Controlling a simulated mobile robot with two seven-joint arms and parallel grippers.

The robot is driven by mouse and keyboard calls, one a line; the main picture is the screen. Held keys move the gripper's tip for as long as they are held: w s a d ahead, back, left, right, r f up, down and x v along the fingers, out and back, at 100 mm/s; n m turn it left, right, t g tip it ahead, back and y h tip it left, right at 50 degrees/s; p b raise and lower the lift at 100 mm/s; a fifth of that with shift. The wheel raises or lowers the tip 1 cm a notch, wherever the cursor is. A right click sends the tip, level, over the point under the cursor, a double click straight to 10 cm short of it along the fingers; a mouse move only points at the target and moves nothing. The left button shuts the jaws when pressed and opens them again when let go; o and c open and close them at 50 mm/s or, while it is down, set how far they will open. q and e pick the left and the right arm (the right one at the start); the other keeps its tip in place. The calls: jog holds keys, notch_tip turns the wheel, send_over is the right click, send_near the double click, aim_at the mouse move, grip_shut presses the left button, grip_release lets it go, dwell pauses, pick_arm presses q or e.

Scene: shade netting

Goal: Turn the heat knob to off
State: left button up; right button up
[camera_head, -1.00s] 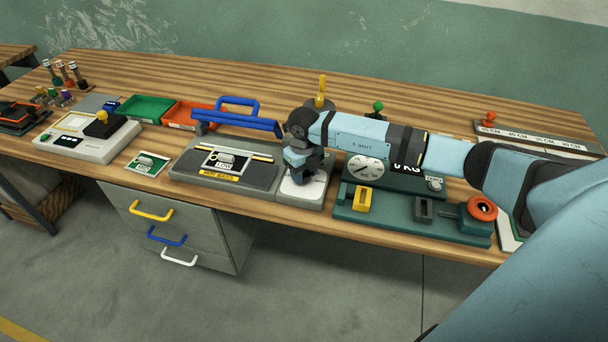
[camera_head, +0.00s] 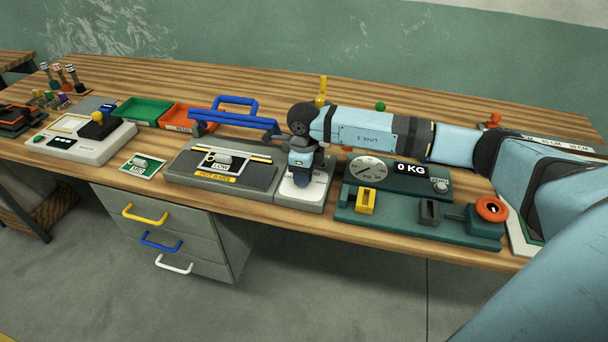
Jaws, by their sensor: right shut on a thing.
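The hot-bar sealer (camera_head: 182,168) stands at the front middle of the bench, with a blue-handled bar (camera_head: 235,121) raised along its back. A pale control panel (camera_head: 318,192) is at its right end. My right gripper (camera_head: 302,180) points down onto this panel and is shut on the heat knob. The gripper hides the knob, so I cannot read its setting. My left gripper is out of view.
A small green-and-white card with a switch (camera_head: 143,166) is to the left. Green (camera_head: 143,110) and orange (camera_head: 187,117) trays lie behind.

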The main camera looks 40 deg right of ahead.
dwell(0.3)
jog(key=o, duration=0.9)
jog(key=shift+o, duration=0.2)
jog(key=shift+r, duration=0.1)
notch_tip(320, 180, up, 14)
jog(key=shift+b, duration=0.3)
jog(key=shift+f, duration=0.2)
